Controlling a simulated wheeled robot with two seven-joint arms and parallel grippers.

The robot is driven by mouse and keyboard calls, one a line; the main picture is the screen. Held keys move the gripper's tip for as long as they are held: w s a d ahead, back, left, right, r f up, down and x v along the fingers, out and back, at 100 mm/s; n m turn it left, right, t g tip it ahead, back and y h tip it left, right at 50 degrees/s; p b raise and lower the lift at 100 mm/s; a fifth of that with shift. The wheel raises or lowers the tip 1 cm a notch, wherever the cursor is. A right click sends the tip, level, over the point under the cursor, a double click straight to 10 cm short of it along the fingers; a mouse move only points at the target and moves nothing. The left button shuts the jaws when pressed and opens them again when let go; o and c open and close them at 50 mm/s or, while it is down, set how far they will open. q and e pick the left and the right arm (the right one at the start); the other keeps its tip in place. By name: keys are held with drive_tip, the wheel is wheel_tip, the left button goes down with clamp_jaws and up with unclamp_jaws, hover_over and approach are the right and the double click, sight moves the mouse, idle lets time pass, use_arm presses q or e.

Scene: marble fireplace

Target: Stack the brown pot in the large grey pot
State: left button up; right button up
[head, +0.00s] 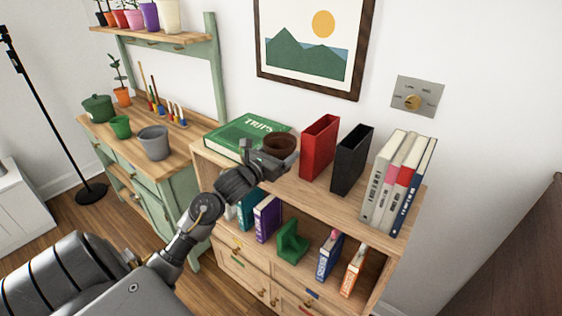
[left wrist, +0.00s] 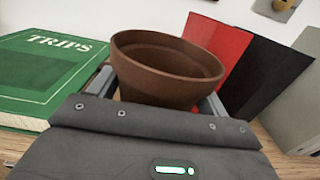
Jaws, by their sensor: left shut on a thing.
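The brown pot (head: 281,146) is held upright by my left gripper (head: 268,158) at the top of the wooden bookshelf, beside the green book. In the left wrist view the pot (left wrist: 165,72) sits between the two fingers (left wrist: 160,95), which are shut on it; its inside looks empty. I cannot tell whether its base touches the shelf top. The large grey pot (head: 154,142) stands upright on the green cabinet's wooden top, to the left of my gripper and apart from it. My right gripper is not in view.
A green TRIPS book (head: 249,138) lies left of the brown pot. Red (head: 320,147) and black (head: 352,160) file holders and upright binders stand to its right. A small green pot (head: 121,127), a lidded green pot (head: 98,108) and garden tools (head: 157,103) stand near the grey pot.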

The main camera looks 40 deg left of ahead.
use_arm(q)
wheel_tip(320, 180, down, 3)
drive_tip(key=shift+w+d+f+p, duration=0.1)
drive_tip(key=shift+w+p, duration=0.05)
drive_tip(key=shift+p, duration=0.35)
drive_tip(key=shift+f, duration=0.1)
drive_tip(key=shift+f, duration=0.1)
drive_tip(key=shift+f+b, duration=0.15)
drive_tip(key=shift+b, duration=0.15)
drive_tip(key=o, duration=1)
